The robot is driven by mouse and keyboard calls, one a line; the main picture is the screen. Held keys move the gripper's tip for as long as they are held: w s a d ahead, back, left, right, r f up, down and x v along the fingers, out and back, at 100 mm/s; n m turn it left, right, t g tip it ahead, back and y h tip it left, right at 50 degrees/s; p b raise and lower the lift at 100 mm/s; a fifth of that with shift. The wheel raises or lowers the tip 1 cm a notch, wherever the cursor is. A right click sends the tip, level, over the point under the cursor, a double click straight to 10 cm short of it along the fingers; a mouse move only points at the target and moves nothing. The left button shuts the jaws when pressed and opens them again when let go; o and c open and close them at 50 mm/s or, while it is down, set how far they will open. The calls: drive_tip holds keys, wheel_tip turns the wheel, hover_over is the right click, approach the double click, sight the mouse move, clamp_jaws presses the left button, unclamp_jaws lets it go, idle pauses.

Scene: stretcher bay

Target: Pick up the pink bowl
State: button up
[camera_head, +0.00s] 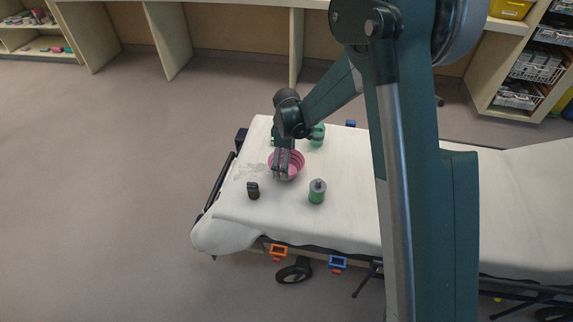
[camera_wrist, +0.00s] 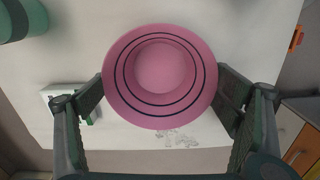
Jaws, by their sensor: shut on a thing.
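The pink bowl (camera_head: 291,158) is at the left end of the white-covered stretcher. In the wrist view the bowl (camera_wrist: 163,68) shows its round inside with dark rings. My gripper (camera_head: 283,166) comes down over the bowl from above. In the wrist view the two fingers of my gripper (camera_wrist: 160,78) stand at the left and right of the bowl's rim, shut on it. Part of the bowl is hidden behind the gripper in the head view. I cannot tell whether the bowl touches the sheet or is just above it.
A green bottle with a grey cap (camera_head: 317,192) stands in front and right of the bowl. A small dark object (camera_head: 253,190) is at front left. Green items (camera_head: 318,134) stand close behind. The stretcher sheet (camera_head: 235,213) is clear near its front left corner.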

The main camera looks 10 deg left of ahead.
drive_tip(key=shift+r, duration=0.25)
wheel_tip(320, 180, up, 9)
drive_tip(key=p, duration=0.2)
idle(1.1)
drive_tip(key=shift+r, duration=0.25)
